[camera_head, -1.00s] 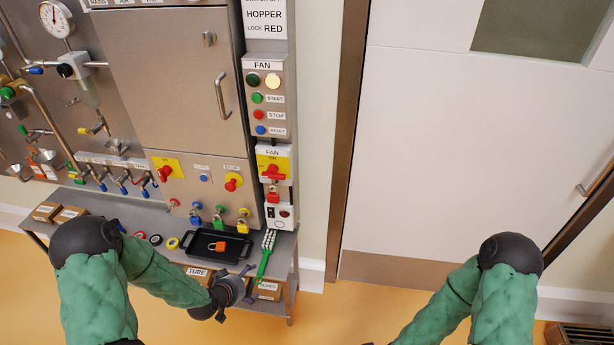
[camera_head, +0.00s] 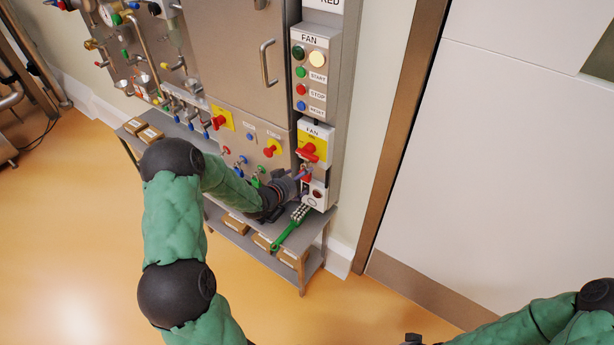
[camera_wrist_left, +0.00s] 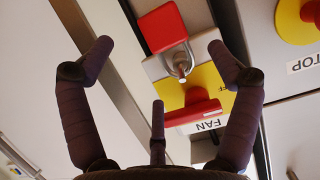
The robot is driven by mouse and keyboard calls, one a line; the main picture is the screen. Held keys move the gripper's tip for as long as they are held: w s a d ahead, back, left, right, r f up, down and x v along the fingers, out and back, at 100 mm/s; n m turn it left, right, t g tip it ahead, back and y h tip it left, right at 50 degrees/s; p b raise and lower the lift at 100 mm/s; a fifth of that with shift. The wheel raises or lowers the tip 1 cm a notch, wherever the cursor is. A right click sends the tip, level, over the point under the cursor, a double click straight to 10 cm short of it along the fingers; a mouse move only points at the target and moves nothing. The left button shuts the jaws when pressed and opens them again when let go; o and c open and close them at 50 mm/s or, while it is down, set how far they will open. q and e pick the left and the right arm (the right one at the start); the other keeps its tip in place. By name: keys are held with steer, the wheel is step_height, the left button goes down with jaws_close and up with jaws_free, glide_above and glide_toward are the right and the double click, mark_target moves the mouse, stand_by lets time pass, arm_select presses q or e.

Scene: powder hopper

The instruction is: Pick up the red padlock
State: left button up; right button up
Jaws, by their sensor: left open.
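The red padlock (camera_wrist_left: 163,28) hangs by its grey shackle below the red handle (camera_wrist_left: 193,112) of the yellow FAN switch, shown upside down in the left wrist view. My left gripper (camera_wrist_left: 157,62) is open, with its dark fingers spread on either side of the padlock and not seen touching it. In the head view my left gripper (camera_head: 296,178) is at the padlock (camera_head: 307,177), below the FAN switch (camera_head: 313,146), and the padlock is partly hidden. My right gripper's fingers are not visible; only part of that arm shows at the lower right.
A small box with a red button (camera_head: 316,194) sits just below the padlock. A green-handled brush (camera_head: 290,228) lies on the steel table (camera_head: 318,232). A yellow switch with a red knob (camera_head: 272,148) is to the left. My left arm hides much of the tabletop.

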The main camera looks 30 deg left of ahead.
arm_select(q)
steer(key=shift+a+b+x, duration=0.1)
steer(key=shift+b+x, duration=0.3)
steer(key=shift+x, duration=1)
steer(key=shift+a+b+x, duration=0.15)
steer(key=shift+b+x, duration=0.2)
steer(key=shift+x, duration=1.05)
steer(key=c, duration=1.4)
